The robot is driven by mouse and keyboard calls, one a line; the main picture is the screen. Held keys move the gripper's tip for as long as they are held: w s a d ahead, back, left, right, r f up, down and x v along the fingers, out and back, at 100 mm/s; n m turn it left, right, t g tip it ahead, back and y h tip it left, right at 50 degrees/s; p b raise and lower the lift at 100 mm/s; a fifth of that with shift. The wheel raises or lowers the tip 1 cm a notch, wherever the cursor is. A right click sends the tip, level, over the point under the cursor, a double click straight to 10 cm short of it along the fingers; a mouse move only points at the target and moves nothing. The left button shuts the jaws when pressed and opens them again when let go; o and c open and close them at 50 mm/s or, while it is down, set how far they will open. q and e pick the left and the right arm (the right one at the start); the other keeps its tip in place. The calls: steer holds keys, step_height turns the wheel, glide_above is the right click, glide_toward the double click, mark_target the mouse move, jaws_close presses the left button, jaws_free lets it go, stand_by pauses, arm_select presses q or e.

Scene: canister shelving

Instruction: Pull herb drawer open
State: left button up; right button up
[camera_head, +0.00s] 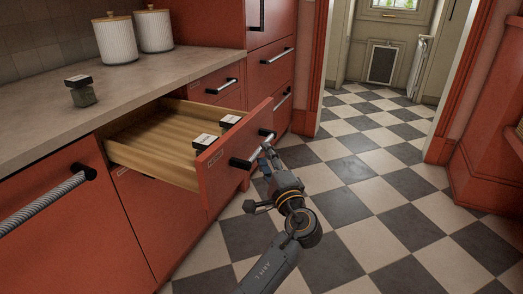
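The herb drawer (218,168) is a red-fronted wooden drawer under the counter, and it stands pulled well out. Two small jars with dark and white lids, one a jar (205,143) near the front and one a jar (229,121) behind it, stand in its front end. My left gripper (266,152) is at the handle, reaching from below right. Its fingers are small and overlap the handle, so I cannot tell whether they are closed around it. My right gripper is not in view.
A small jar (80,91) and two white ribbed canisters, a left canister (115,40) and a right canister (154,31), stand on the counter (45,113). Other red drawers and cabinets surround the open drawer. The checkered floor (345,170) to the right is clear toward the doorway.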

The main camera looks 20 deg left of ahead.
arm_select(q)
steer(key=v, duration=0.8)
